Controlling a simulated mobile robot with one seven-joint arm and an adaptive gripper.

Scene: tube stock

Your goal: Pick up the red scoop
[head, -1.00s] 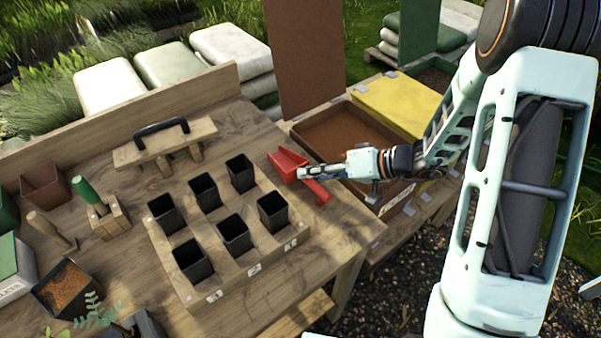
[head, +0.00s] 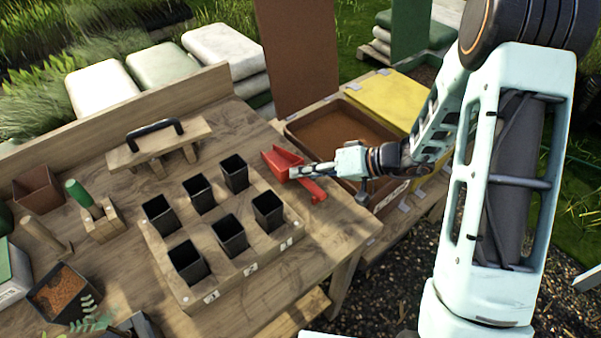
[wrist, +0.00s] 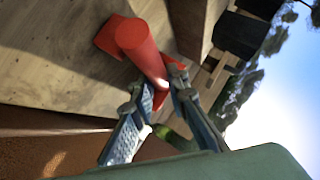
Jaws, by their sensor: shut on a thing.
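The red scoop (head: 279,162) is at the right end of the wooden bench, beside the pot rack. My gripper (head: 294,174) reaches it from the right and crosses its middle, with red showing on both sides. In the wrist view the scoop's round red part (wrist: 138,42) runs down between the two fingers of my gripper (wrist: 160,92), which is shut on it. The fingers hide part of the scoop. I cannot tell whether the scoop touches the bench.
A wooden rack (head: 188,296) with several black pots stands left of the scoop. A brown soil bin (head: 290,136) and a yellow lid (head: 400,97) lie behind and right. A wooden caddy with a black handle (head: 155,127) stands at the back. Bare bench lies between caddy and scoop.

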